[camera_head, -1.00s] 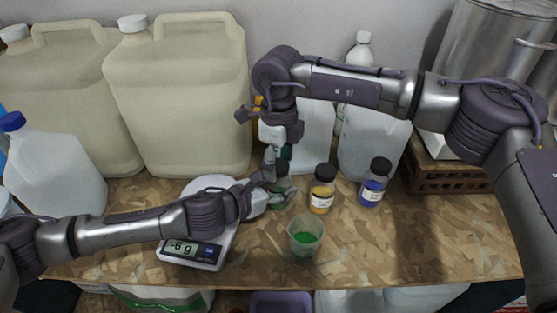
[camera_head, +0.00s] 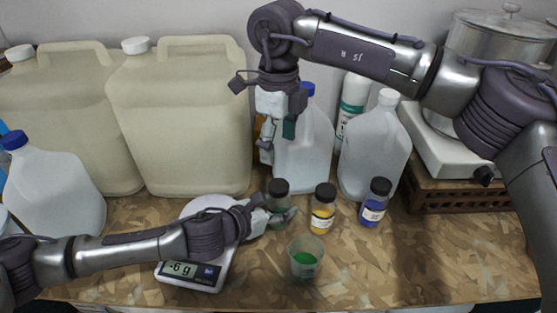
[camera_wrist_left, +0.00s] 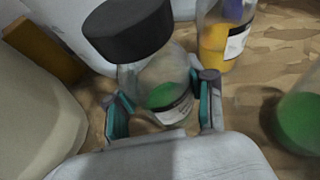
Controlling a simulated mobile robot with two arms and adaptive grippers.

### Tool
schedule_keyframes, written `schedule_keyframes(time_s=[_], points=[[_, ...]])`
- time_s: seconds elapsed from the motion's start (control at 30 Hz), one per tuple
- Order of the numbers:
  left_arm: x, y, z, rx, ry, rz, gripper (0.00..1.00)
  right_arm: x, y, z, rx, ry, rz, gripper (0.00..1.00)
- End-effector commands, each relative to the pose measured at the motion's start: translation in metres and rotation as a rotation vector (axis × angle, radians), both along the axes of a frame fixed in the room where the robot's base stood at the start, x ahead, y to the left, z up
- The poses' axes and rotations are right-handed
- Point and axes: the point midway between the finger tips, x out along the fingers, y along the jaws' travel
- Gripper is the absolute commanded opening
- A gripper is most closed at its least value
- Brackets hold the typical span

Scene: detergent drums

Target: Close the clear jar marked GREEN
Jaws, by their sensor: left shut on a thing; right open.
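The clear jar (camera_head: 279,209) with green contents stands on the bench, and a black lid (camera_head: 278,186) sits on its top. In the left wrist view the jar (camera_wrist_left: 165,90) shows a white label, too small to read, and the lid (camera_wrist_left: 125,30) covers its mouth. I cannot tell how tight the lid is. My left gripper (camera_head: 272,220) is shut around the lower part of the jar; its teal-lined fingers flank the jar in the wrist view. My right gripper (camera_head: 277,138) is open and empty, above the jar and clear of the lid.
A yellow jar (camera_head: 323,210) and a blue jar (camera_head: 374,203), both black-lidded, stand to the right. A beaker of green stuff (camera_head: 305,257) is in front. A scale (camera_head: 195,273) reading -6 g lies under my left arm. Large jugs (camera_head: 180,120) line the back.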

Motion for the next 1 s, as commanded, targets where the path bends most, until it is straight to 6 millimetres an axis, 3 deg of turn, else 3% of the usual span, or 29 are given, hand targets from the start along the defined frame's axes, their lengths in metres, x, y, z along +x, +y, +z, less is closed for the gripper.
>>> schedule_keyframes(time_s=[0.13, 0.43, 0.47, 0.6, 1.0], points=[[0.0001, 0.0, 0.0002, 0.0, 0.0, 0.0, 0.0, 0.0, 0.0001, 0.0113, 0.0, 0.0, 0.0, 0.75], [0.0001, 0.0001, 0.0003, 0.0, 0.0, 0.0, 0.0, -0.0003, 0.0001, 0.013, 0.0, 0.0, 0.0, 0.75], [0.0001, 0.0001, 0.0003, 0.0, 0.0, 0.0, 0.59, -0.0003, 0.0001, 0.013, 0.0, 0.001, 0.0, 0.75], [0.0001, 0.0001, 0.0002, 0.0, 0.0, 0.0, 0.82, -0.0003, 0.0001, 0.0128, 0.0, 0.0, 0.0, 0.75], [-0.003, 0.0041, 0.002, 0.0, 0.0, 0.001, 0.83, -0.0002, 0.0001, 0.0126, 0.0, 0.001, 0.0, 0.75]])
